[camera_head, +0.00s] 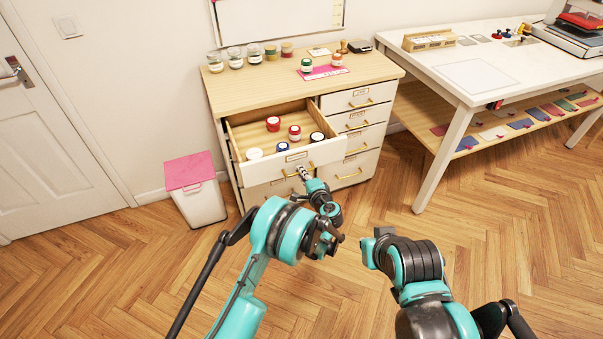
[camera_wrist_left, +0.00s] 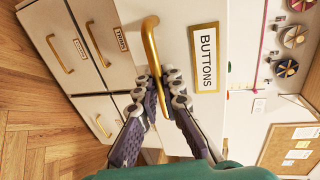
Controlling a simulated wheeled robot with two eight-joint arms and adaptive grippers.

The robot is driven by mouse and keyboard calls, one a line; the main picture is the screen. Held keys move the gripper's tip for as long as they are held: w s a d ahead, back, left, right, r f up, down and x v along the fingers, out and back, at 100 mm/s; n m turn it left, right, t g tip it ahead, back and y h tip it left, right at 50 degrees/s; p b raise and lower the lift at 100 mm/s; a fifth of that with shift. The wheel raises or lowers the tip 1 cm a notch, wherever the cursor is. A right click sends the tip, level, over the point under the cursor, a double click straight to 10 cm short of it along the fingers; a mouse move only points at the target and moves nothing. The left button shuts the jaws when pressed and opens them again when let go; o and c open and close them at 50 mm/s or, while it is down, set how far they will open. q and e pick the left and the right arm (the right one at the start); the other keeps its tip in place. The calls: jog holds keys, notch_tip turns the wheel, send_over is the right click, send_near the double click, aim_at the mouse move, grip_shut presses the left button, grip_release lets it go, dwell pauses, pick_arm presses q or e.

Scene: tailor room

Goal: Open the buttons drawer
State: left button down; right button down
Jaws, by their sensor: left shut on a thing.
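The buttons drawer (camera_head: 262,171) is pulled out of the left side of the wooden-topped cabinet (camera_head: 245,92), its inside showing. Several small red, blue, white and dark round containers stand in it. In the left wrist view its white front (camera_wrist_left: 232,32) carries a framed label, BUTTONS (camera_wrist_left: 204,58). My left gripper (camera_head: 302,173) is at the front of this drawer. In the left wrist view the gripper (camera_wrist_left: 165,92) is shut on the brass handle (camera_wrist_left: 150,42), one finger on each side. My right gripper (camera_head: 371,246) is low over the floor, away from the cabinet; its fingers are unclear.
Closed drawers (camera_head: 357,118) fill the cabinet's right side. Jars (camera_head: 235,59) and a pink mat (camera_head: 322,72) are on its top. A pink-lidded bin (camera_head: 196,205) stands at left, a white table (camera_head: 490,57) at right. The floor in front is clear.

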pick_arm(q)
jog(key=c, duration=1.9)
grip_release()
jog(key=v, duration=1.2)
jog(key=s+a+r+n+g, duration=0.3)
jog(key=a+r, duration=0.4)
jog(key=a, duration=0.2)
jog(key=s+a+r+n+g, duration=0.2)
jog(key=s+a+r+n, duration=0.15)
jog(key=a+r, duration=0.5)
jog(key=s+a+n+g+h, duration=0.1)
jog(key=s+a+n, duration=0.1)
jog(key=s, duration=0.5)
jog(key=s+a+n+h, duration=0.2)
jog(key=s+a+n, duration=0.1)
jog(key=s, duration=0.5)
jog(key=s+a+n+g+h, duration=0.1)
jog(key=s+a+n, duration=0.2)
jog(key=s, duration=0.4)
jog(key=shift+s+a+r+g+h, duration=0.15)
jog(key=shift+a+r+g+h, duration=0.2)
jog(key=shift+a, duration=0.3)
